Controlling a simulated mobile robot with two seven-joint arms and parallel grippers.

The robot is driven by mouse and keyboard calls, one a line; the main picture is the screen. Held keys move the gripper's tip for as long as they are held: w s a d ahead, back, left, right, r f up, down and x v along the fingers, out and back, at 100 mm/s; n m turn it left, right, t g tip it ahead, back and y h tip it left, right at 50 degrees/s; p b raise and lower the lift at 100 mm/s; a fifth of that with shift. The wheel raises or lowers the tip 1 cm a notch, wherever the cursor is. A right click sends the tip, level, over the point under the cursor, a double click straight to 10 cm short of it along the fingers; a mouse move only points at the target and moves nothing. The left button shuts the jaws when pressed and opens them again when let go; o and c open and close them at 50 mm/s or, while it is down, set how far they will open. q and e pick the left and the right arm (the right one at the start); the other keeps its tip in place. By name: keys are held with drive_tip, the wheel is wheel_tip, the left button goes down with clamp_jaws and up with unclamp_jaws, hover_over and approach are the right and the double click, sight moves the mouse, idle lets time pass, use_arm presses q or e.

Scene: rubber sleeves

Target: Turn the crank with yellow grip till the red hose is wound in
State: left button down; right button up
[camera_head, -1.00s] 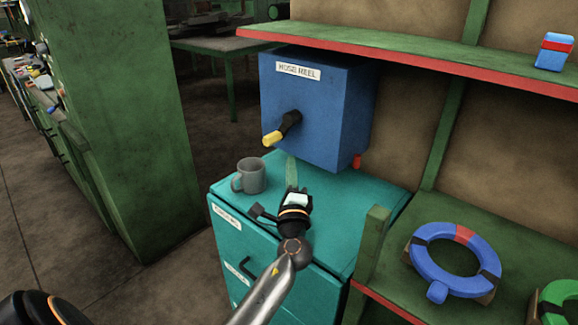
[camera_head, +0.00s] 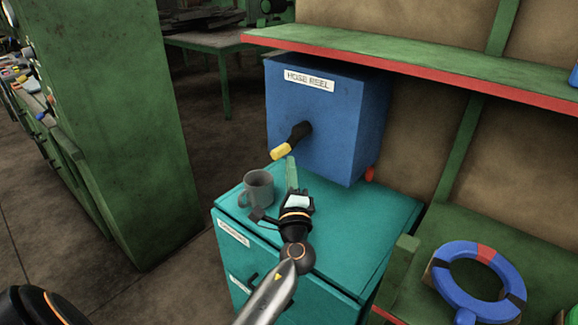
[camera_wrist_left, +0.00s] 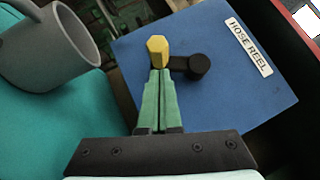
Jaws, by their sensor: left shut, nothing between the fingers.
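The blue hose reel box (camera_head: 345,125) hangs above the teal cabinet. Its black crank (camera_head: 299,131) sticks out of the front, with the yellow grip (camera_head: 281,151) pointing down-left. A small red hose end (camera_head: 370,174) shows at the box's lower right. My left gripper (camera_head: 291,163) is over the cabinet, its green fingers shut and empty, just below and beside the grip. In the left wrist view the fingertips (camera_wrist_left: 159,74) appear right below the yellow grip (camera_wrist_left: 157,50); I cannot tell whether they touch. My right gripper is not in view.
A grey mug (camera_head: 257,188) stands on the teal cabinet (camera_head: 365,222), close to the left of my left gripper. A green shelf with a red edge (camera_head: 430,85) runs above the box. A blue ring (camera_head: 455,283) lies at the lower right.

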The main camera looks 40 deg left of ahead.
use_arm(q)
drive_tip(key=shift+a+r, duration=0.15)
drive_tip(key=shift+a, duration=0.1)
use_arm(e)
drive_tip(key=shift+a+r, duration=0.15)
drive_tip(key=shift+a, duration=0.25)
use_arm(q)
drive_tip(key=a+b, duration=0.1)
drive_tip(key=m+t+b, duration=0.1)
drive_tip(key=b, duration=0.1)
drive_tip(key=shift+w+a+r+m+b, duration=0.1)
drive_tip(key=shift+a+r+m+b, duration=0.1)
drive_tip(key=shift+a+m+b, duration=0.15)
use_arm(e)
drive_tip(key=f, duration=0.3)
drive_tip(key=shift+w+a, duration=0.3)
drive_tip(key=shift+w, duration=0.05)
use_arm(q)
drive_tip(key=shift+f, duration=0.1)
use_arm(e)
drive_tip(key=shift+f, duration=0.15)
